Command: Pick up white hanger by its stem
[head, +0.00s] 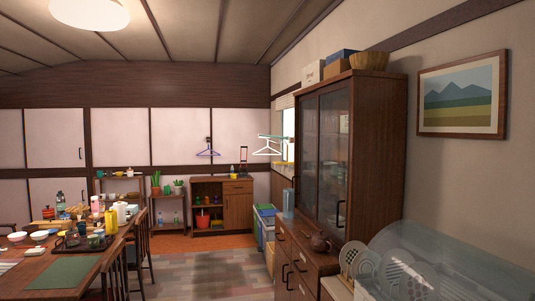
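A white hanger (266,151) hangs in the middle of the head view, in front of the window at the far end of the right wall. It is small and far off, and its stem cannot be made out clearly. A blue-purple hanger (208,153) hangs to its left, in front of the white wall panels. Neither of my grippers shows in the head view.
A tall brown cabinet (372,150) stands along the right wall, with a clear-covered dish dryer (450,262) in front at the lower right. A table (40,278) with dishes and bottles is at the left. Patterned floor (215,275) lies open between them.

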